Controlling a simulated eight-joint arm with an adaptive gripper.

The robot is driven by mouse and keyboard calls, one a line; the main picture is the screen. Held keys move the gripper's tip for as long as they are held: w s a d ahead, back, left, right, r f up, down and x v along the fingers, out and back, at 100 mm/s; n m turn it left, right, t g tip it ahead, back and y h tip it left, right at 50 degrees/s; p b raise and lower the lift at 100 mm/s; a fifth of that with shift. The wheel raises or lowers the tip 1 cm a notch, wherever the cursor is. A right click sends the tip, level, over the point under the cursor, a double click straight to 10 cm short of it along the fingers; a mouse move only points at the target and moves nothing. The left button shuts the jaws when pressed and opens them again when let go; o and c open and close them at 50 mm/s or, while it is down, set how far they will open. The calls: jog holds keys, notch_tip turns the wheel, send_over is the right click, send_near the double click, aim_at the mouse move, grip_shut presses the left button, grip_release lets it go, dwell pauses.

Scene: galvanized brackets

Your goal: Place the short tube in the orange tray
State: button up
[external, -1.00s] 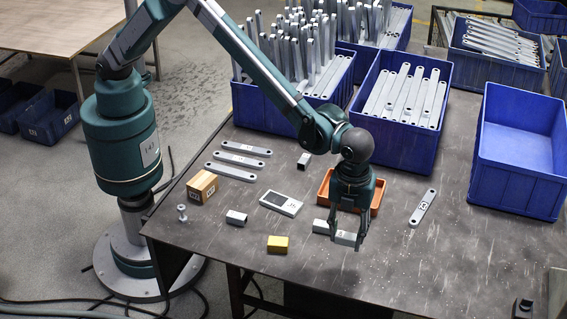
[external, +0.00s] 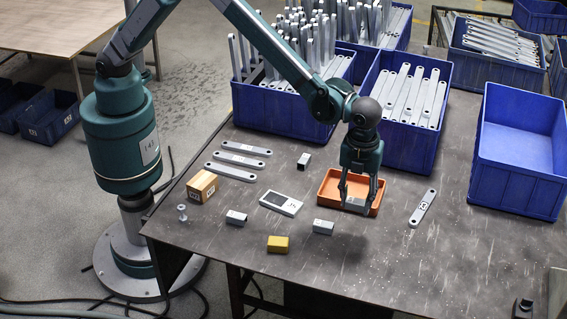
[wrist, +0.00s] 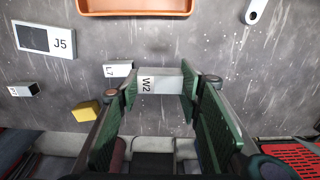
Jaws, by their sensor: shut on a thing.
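My gripper (external: 357,203) is shut on a short grey tube marked W2 (wrist: 160,82), which sits between the green finger pads in the wrist view. In the external view the held tube (external: 354,206) overlaps the front part of the orange tray (external: 328,188). In the wrist view the tray (wrist: 135,13) lies ahead of the tube, at the top edge, and the tube appears raised above the table. The visible part of the tray looks empty; the gripper hides some of it.
A grey tube marked L7 (external: 323,227) lies in front of the tray, with a yellow block (external: 278,244) to its left. A J5 device (external: 281,203) lies left of the tray and a flat bracket (external: 422,208) right. Blue bins (external: 400,135) stand behind.

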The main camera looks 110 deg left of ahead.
jog(key=p, duration=0.1)
send_near(353, 187)
jog(key=d+r, duration=0.3)
jog(key=d, duration=0.1)
jog(key=shift+w+d+r, duration=0.1)
jog(key=shift+w+r, duration=0.25)
jog(key=shift+f+b, duration=0.6)
jog(key=shift+f, duration=2.55)
jog(key=shift+f, duration=0.1)
jog(key=shift+f+b, duration=0.35)
jog(key=shift+f, duration=1.4)
jog(key=shift+f, duration=0.15)
jog(key=o, duration=0.9)
jog(key=shift+r, duration=0.2)
